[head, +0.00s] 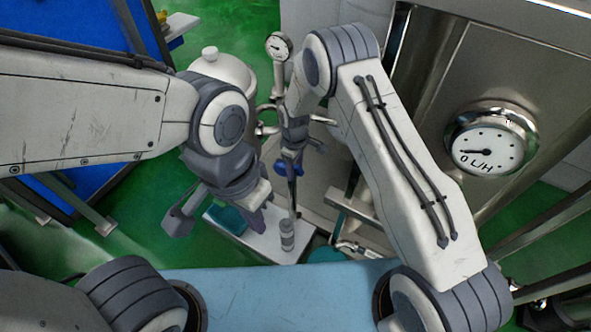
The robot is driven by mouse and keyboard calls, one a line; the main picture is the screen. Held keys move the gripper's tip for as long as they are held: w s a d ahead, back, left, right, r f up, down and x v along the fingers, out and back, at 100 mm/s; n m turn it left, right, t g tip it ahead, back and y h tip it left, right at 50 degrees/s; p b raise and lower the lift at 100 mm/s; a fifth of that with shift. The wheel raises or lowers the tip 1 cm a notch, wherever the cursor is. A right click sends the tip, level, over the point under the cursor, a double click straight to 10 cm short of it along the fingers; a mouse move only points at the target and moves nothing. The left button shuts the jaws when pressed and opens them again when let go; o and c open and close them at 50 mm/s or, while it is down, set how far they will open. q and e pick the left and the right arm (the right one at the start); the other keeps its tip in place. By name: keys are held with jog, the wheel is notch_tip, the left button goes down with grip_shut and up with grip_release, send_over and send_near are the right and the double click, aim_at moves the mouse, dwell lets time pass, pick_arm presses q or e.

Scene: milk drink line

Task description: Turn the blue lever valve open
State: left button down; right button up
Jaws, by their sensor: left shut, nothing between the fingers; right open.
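The blue lever valve (283,168) shows as small bright blue parts on the thin metal pipework in the middle of the head view. My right gripper (292,158) points down at these blue parts and is open. It hides much of the valve, and I cannot tell whether its fingers touch the lever. My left gripper (182,220) is lower and to the left, shut and empty, apart from the valve. The lever's exact angle is hidden.
A small dial gauge (278,46) tops the pipework, beside a white tank (222,68). A large flow dial (490,148) is on the steel machine at right. A white stand (262,243) is below the valve. Green floor (130,205) is open at left.

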jog(key=shift+f, duration=0.6)
grip_shut()
jog(key=shift+s, duration=0.1)
dwell(1.0)
